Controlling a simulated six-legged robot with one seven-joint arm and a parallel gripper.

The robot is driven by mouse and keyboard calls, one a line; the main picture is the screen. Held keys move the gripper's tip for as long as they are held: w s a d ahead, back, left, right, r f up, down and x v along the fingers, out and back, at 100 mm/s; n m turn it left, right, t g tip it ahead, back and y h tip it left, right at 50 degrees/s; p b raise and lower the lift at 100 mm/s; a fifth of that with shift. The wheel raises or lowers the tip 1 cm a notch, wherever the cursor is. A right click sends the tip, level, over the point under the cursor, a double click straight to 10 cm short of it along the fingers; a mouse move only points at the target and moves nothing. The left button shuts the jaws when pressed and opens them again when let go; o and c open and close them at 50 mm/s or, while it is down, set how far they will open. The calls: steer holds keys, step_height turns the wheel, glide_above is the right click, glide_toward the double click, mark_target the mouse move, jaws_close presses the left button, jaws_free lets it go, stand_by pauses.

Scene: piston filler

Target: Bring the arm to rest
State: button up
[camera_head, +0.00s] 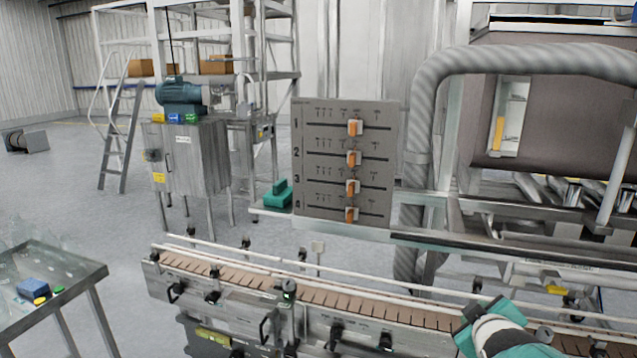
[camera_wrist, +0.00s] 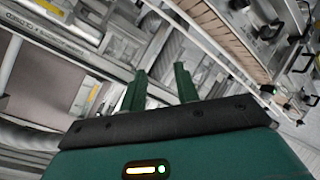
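My arm shows at the lower right of the head view, with its teal and white end (camera_head: 492,330) over the right part of the conveyor. In the wrist view my gripper (camera_wrist: 160,82) has its two dark green fingers apart, with a clear gap and nothing between them. Past the fingers are metal frame parts and, at the upper right, the conveyor (camera_wrist: 222,32). I cannot tell from the head view how high the arm is above the conveyor.
The slatted conveyor (camera_head: 330,300) with side rails crosses the front. Behind it stands a grey panel (camera_head: 325,187) with orange-marked sliders. A corrugated hose (camera_head: 425,110) arches at right. A metal table (camera_head: 75,268) stands at lower left. Open floor lies at left.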

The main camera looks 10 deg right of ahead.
steer(key=s+a+m+g+y, duration=0.2)
steer(key=s+a, duration=0.3)
steer(key=a, duration=0.7)
steer(key=s+a+m+g+y, duration=0.1)
steer(key=s+a+g+y, duration=0.2)
steer(key=a, duration=0.9)
steer(key=shift+s+a+m+y, duration=0.2)
steer(key=shift+s+m+y, duration=0.2)
steer(key=shift+s, duration=0.85)
